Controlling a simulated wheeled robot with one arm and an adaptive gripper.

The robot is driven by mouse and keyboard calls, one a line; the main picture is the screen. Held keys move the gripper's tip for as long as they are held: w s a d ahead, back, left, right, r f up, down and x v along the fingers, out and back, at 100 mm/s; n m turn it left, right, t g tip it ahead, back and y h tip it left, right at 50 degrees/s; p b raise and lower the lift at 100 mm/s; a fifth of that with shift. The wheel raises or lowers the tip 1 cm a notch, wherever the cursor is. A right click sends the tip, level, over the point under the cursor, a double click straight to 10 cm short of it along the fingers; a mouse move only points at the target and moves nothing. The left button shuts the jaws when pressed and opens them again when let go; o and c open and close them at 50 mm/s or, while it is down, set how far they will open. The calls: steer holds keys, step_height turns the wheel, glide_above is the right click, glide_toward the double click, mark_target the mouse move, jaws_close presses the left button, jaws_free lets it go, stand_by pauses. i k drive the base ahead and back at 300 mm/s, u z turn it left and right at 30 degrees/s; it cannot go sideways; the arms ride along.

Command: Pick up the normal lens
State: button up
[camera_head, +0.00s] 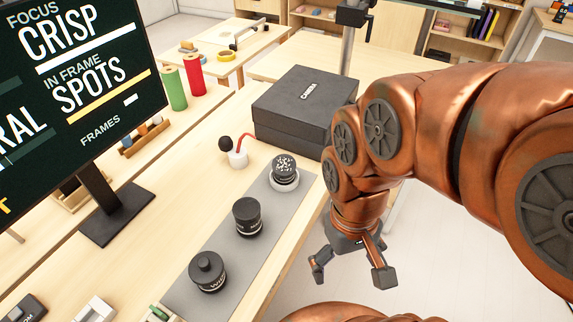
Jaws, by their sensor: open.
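Three dark lenses stand in a row on a grey mat (219,244) on the wooden table. The middle black lens (247,217) has a small pale label that seems to start with N, so it looks like the normal lens. The nearest lens (207,272) has a knob on top and a label like "WIDE". The farthest lens (284,166) has a white-speckled top and sits in a pale ring. My gripper (351,273) is open and empty, fingers pointing down, to the right of the mat and apart from all the lenses, past the table's right edge in the picture.
A dark camera box (305,103) stands behind the mat. A monitor (80,90) on a stand is at the left. White floor is clear at the right.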

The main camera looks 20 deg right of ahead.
mark_target(284, 166)
steer(key=u, duration=1.45)
steer(key=k, duration=0.85)
steer(key=z, duration=0.35)
steer(key=i, duration=0.5)
steer(key=z, duration=0.05)
